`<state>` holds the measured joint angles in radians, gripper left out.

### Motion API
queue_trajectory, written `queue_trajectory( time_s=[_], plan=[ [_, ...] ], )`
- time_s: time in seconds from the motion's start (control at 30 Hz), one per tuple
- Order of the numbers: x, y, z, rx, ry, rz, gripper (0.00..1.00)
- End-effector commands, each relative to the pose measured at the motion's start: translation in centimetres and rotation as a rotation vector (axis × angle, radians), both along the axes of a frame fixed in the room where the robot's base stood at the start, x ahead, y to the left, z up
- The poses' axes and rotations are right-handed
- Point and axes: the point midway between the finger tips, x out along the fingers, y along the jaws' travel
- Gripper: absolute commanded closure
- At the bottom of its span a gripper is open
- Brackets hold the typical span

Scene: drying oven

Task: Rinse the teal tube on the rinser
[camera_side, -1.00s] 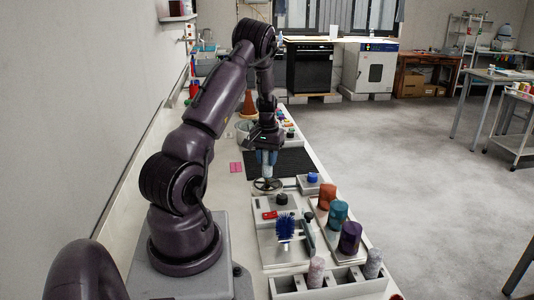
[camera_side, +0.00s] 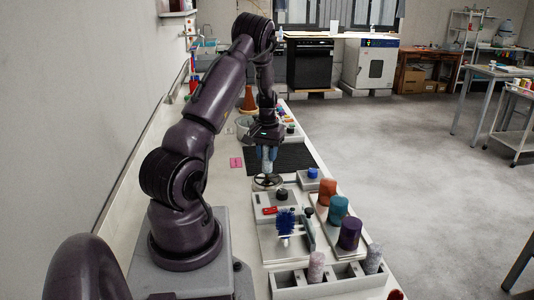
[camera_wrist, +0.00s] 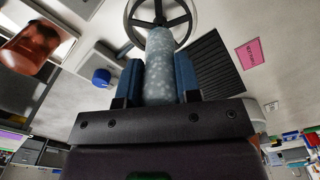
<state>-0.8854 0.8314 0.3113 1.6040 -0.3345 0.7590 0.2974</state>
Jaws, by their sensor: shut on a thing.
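My gripper (camera_side: 268,154) is shut on a speckled pale grey-teal tube (camera_wrist: 160,66), held between its blue fingers. The tube points down at the rinser, a round dark ring with spokes (camera_side: 267,181); the ring also shows at the top of the wrist view (camera_wrist: 135,30). The tube's lower end is over or at the ring's middle; I cannot tell whether they touch. A solid teal cylinder (camera_side: 338,209) stands on a tray between an orange one (camera_side: 327,191) and a purple one (camera_side: 350,233).
A grey rack (camera_side: 330,284) at the front holds two speckled tubes (camera_side: 316,267) and (camera_side: 373,259). A blue brush (camera_side: 285,222) stands behind it. A blue-topped block (camera_side: 312,174) is right of the rinser. A black ribbed mat (camera_side: 295,157) and pink card (camera_side: 236,162) lie nearby.

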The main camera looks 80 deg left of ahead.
Motion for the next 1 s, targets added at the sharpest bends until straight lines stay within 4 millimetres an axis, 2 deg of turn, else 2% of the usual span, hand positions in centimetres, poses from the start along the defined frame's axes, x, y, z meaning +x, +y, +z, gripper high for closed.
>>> queue_trajectory(
  time_s=[0.5,1.0],
  plan=[
    [0.0,0.0,-1.9,-0.001,0.000,0.000,0.91],
    [0.0,0.0,-2.2,0.000,0.000,0.000,0.91]
  ],
)
